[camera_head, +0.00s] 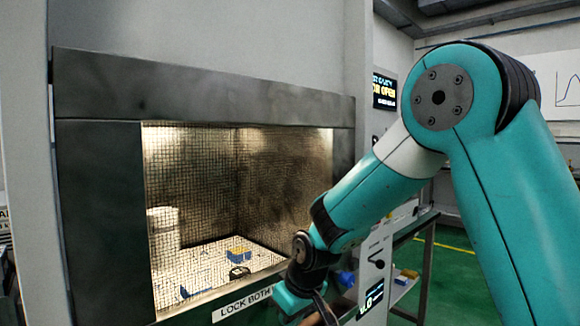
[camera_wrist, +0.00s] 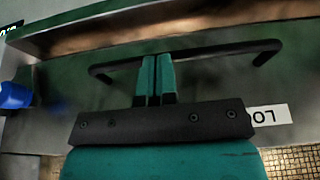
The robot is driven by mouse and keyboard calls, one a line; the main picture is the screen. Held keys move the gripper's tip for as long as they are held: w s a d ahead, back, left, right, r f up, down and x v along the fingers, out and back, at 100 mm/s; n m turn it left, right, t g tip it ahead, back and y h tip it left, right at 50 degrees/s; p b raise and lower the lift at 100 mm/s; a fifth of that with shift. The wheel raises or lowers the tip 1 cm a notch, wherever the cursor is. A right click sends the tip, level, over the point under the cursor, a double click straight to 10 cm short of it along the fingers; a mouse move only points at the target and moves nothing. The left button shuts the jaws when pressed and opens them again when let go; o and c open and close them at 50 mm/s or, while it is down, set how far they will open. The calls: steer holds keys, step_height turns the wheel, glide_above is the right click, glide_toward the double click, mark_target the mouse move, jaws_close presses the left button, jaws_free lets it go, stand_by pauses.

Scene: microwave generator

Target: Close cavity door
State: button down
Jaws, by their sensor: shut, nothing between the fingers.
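The cavity door (camera_head: 98,200) is a dark metal frame with a mesh window (camera_head: 190,190) in the head view. The lit cavity shows through the mesh; how far the door stands from its frame is hard to tell. In the wrist view a black bar handle (camera_wrist: 205,50) runs across the dark door panel, above the inverted "LO…" label (camera_wrist: 270,116). My gripper (camera_wrist: 156,60) is shut and empty, its teal fingertips overlapping the middle of the bar in the picture. Contact cannot be told. In the head view the fingers are cut off at the bottom edge.
A display (camera_head: 384,91) beside the cavity shows the word "OPEN". A blue object (camera_wrist: 15,96) is at the left in the wrist view. Green floor (camera_head: 455,265) lies open at the right.

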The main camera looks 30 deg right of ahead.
step_height(320, 180, down, 4)
steer(key=shift+r+b, duration=0.1)
steer(key=shift+b, duration=0.7)
steer(key=shift+s+f, duration=0.15)
steer(key=shift+f, duration=0.05)
steer(key=shift+r, duration=0.1)
steer(key=w+p+v, duration=0.1)
steer(key=p+v, duration=0.4)
steer(key=v, duration=0.9)
steer(key=s+a+r+n+g+y+p, duration=0.1)
steer(key=s+a+r+p, duration=0.1)
steer(key=s, duration=0.5)
steer(key=s+a+r+n+g+y+p, duration=0.1)
steer(key=s+a+r+p, duration=0.2)
steer(key=s, duration=0.5)
steer(key=s+a+r+n+g+y+p, duration=0.1)
steer(key=s+a+r+g+p, duration=0.1)
steer(key=s, duration=0.5)
steer(key=a+r+p, duration=0.1)
steer(key=a+r, duration=0.1)
steer(key=a, duration=0.1)
steer(key=shift+s+a+r, duration=0.15)
steer(key=shift+a+r, duration=0.05)
steer(key=shift+a, duration=0.15)
